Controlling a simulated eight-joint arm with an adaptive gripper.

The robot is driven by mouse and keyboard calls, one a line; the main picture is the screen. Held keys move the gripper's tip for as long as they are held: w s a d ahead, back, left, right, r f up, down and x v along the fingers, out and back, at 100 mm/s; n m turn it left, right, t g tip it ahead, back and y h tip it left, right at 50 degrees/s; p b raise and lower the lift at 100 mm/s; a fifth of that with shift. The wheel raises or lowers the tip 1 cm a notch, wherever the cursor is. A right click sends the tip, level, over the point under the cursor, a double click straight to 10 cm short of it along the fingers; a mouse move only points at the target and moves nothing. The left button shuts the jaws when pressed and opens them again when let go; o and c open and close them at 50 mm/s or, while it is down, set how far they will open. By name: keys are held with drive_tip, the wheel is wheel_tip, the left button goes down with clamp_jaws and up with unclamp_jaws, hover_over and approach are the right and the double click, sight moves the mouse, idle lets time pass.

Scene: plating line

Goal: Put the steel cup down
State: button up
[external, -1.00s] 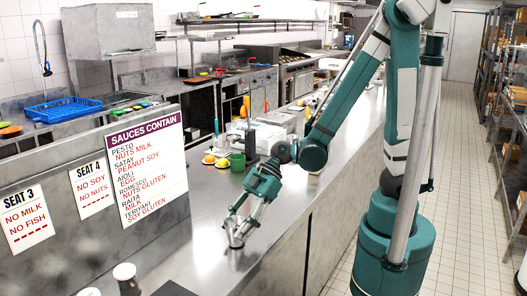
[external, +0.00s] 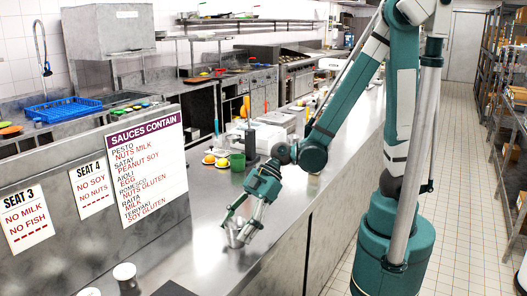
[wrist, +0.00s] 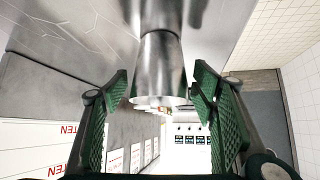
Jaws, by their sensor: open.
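The steel cup (external: 234,239) is on the steel counter (external: 195,228), in the lower middle of the external view, and looks upright. In the wrist view the shiny cup (wrist: 162,68) is between the green finger pads. My gripper (external: 236,224) is low over the counter with its fingers around the cup. In the wrist view my gripper (wrist: 160,92) is open, with a gap between the cup and at least the left pad. Contact on the right side is hard to tell. The fingers partly hide the cup in the external view.
A green mug (external: 237,162) and small yellow items (external: 209,159) stand farther back on the counter. A white-topped container (external: 125,272) stands near the front left. A panel with seat signs (external: 89,189) and a sauce list (external: 148,168) borders the counter's left side. The counter around the cup is clear.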

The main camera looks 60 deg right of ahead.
drive_tip(key=shift+r, duration=0.25)
drive_tip(key=p+v, duration=0.3)
drive_tip(key=v, duration=0.9)
drive_tip(key=shift+d+f, duration=0.1)
idle(1.0)
drive_tip(key=d+r+m+t+h, duration=0.1)
drive_tip(key=d+r+m+h, duration=0.2)
drive_tip(key=d, duration=0.7)
drive_tip(key=d+r+m+t+h, duration=0.2)
drive_tip(key=d+m, duration=0.5)
drive_tip(key=d, duration=0.4)
drive_tip(key=d+r+m+t+h, duration=0.1)
drive_tip(key=d+r+m+h, duration=0.3)
drive_tip(key=d, duration=0.7)
drive_tip(key=shift+d+r+m+t, duration=0.25)
drive_tip(key=shift+r+m+t, duration=0.15)
drive_tip(key=shift+m, duration=0.1)
drive_tip(key=c, duration=0.3)
